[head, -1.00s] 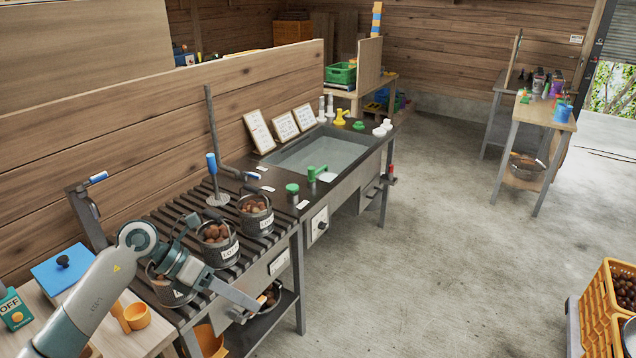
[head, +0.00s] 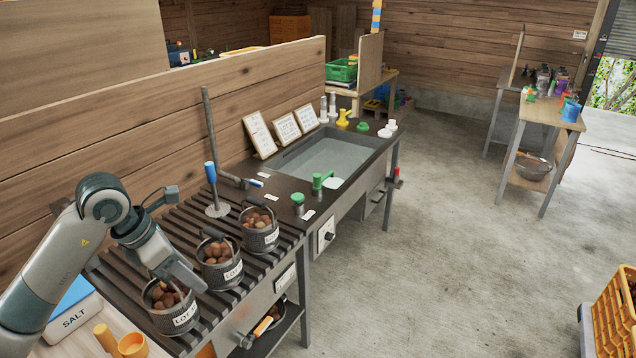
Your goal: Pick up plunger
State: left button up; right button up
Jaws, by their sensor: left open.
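A plunger-like tool with a blue grip, a thin rod and a round grey disc (head: 217,210) stands upright on the slatted rack, behind the pails. My left gripper (head: 188,277) is open, with its fingers above and beside the nearest pail of chestnuts (head: 172,312). It is apart from the plunger, nearer to me and to its left. Nothing shows between the fingers, though they are seen edge-on and partly hide each other. My right gripper is out of view.
Two more chestnut pails, the middle one (head: 221,272) and the far one (head: 261,236), stand in a row. A tall grey post (head: 210,130) rises behind the plunger. A sink (head: 325,155) lies beyond.

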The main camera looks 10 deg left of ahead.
aim_at(217, 209)
jog(key=i+j, duration=0.85)
jog(key=i, duration=0.15)
jog(key=i+l+u, duration=0.25)
jog(key=i+l, duration=0.25)
jog(key=i+l+u, duration=0.3)
jog(key=i+l, duration=0.2)
jog(key=l, duration=0.1)
